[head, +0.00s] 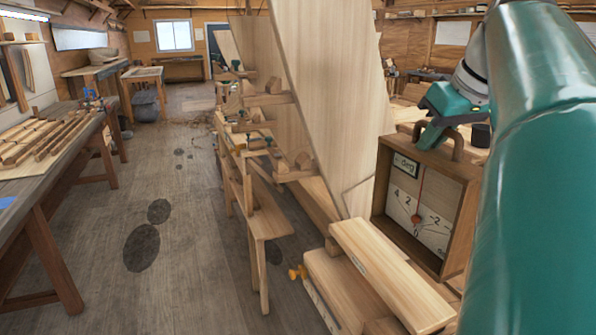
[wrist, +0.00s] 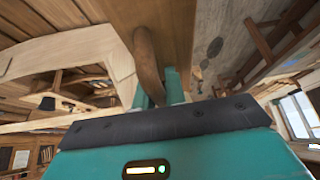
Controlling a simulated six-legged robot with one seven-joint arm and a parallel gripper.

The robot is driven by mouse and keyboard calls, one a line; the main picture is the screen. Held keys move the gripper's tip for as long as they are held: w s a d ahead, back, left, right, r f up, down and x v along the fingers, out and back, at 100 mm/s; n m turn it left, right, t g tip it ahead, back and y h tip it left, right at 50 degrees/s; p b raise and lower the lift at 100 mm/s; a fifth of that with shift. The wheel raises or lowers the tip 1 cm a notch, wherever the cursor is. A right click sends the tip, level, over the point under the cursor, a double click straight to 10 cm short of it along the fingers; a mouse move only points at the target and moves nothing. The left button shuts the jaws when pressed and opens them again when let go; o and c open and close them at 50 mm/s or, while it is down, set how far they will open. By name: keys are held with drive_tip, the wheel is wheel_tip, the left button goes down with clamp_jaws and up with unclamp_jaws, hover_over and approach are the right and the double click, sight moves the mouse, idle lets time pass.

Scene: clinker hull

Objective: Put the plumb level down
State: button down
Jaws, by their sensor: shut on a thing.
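The plumb level (head: 452,200) is a wooden box with a white dial, a red needle and a "deg" label, on the right of the head view. It looks roughly upright. My gripper (head: 447,134) is shut on the curved wooden handle on its top. In the wrist view my teal fingers (wrist: 160,92) close around the handle (wrist: 147,60), with the box's wooden side (wrist: 185,25) beyond. The box's lower edge is close behind a pale wooden block (head: 385,275); I cannot tell whether it touches anything beneath.
The pale planked hull (head: 335,90) rises just left of the level. A low trestle with clamps (head: 268,222) runs along it. A workbench with wooden strips (head: 50,140) stands at the left. The floor (head: 180,215) between is open, with dark stains.

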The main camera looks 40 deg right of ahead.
sight(403, 176)
drive_tip(key=w+f, duration=0.1)
drive_tip(key=f, duration=0.1)
drive_tip(key=w+d+f, duration=0.1)
drive_tip(key=w+f, duration=0.1)
drive_tip(key=w+d+f, duration=0.1)
drive_tip(key=w+f, duration=0.1)
drive_tip(key=shift+w, duration=0.25)
drive_tip(key=f, duration=0.3)
drive_tip(key=shift+w, duration=0.3)
drive_tip(key=shift+s+f, duration=0.1)
drive_tip(key=shift+f, duration=0.3)
